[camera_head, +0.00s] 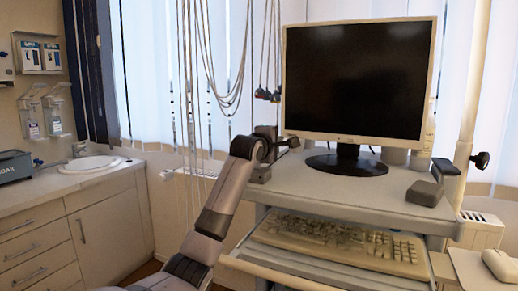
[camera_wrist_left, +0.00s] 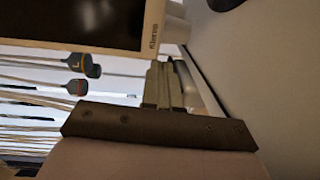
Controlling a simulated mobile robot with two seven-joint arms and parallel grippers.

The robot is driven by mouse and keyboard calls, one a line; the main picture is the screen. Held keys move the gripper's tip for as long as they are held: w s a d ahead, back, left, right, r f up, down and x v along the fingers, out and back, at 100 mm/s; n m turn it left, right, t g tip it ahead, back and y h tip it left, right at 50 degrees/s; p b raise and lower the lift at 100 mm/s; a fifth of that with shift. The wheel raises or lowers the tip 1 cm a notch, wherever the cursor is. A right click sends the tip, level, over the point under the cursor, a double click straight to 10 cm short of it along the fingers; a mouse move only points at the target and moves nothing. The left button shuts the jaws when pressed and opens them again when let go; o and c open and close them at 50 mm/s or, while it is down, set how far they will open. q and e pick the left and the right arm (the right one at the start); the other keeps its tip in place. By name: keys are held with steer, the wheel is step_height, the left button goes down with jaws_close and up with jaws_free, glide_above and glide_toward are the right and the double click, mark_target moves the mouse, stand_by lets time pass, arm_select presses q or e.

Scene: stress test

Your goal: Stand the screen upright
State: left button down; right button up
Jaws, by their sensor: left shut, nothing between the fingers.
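The screen (camera_head: 357,80) is a black monitor in a cream frame. It stands upright on a dark round foot (camera_head: 347,163) on top of a grey cart. In the left wrist view the screen's lower corner (camera_wrist_left: 150,35) shows at the top left, turned with the camera. My left gripper (camera_head: 290,142) is just left of the screen's lower left corner, above the cart top. Its fingers also show in the left wrist view (camera_wrist_left: 164,85), closed together with nothing between them. I cannot tell whether they touch the screen's frame. My right gripper is not in view.
The cart top (camera_head: 310,185) has free room in front of the foot. A dark block (camera_head: 424,193) sits at its right. A keyboard (camera_head: 340,243) lies on the shelf below. Cables (camera_head: 225,60) hang behind my arm. A sink counter (camera_head: 95,170) stands left.

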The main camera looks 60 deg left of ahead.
arm_select(q)
steer(key=b+v, duration=0.1)
steer(key=v, duration=0.4)
steer(key=b+v, duration=0.1)
steer(key=v, duration=0.2)
steer(key=shift+s+d+f+b, duration=0.15)
steer(key=shift+f+b, duration=0.2)
steer(key=shift+v, duration=0.95)
steer(key=shift+s, duration=0.15)
